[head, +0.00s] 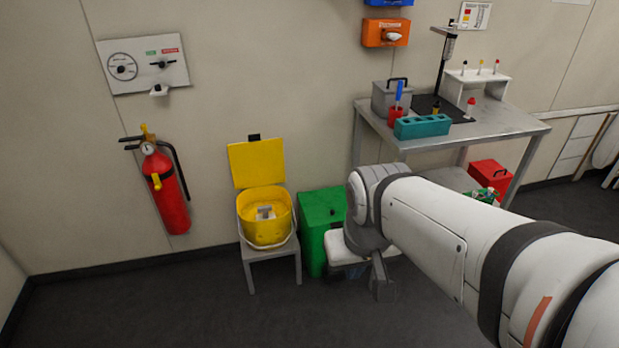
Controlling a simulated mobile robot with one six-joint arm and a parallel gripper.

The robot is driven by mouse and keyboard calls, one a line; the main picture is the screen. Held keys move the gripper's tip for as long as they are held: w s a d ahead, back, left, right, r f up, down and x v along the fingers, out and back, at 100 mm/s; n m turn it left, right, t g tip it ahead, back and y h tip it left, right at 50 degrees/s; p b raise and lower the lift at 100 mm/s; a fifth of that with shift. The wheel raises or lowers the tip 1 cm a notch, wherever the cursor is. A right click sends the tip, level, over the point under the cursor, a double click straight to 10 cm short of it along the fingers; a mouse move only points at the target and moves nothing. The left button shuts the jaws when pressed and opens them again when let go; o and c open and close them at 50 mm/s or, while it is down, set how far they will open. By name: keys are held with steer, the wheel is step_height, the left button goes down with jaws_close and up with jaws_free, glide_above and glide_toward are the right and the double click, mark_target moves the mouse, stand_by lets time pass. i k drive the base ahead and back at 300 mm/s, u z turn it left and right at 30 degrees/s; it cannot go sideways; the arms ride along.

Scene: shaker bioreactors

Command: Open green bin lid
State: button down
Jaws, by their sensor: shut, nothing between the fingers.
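The green bin (312,246) stands on the floor against the wall, between the yellow bucket's stool and the metal table. Its green lid (322,206) looks shut, with a small dark knob (333,211) on it. My arm hides the bin's right side. My gripper (383,288) points down in front and to the right of the bin, lower than the lid. It is shut and empty, and looks apart from the bin, though the exact gap is hard to judge.
A yellow bucket (266,228) with its lid raised stands on a grey stool (272,257) left of the bin. A fire extinguisher (166,190) hangs further left. A metal table (477,137) with lab items stands behind my arm. Floor in front is clear.

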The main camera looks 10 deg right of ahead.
mark_target(328, 206)
steer(key=i, duration=0.95)
steer(key=u, duration=0.05)
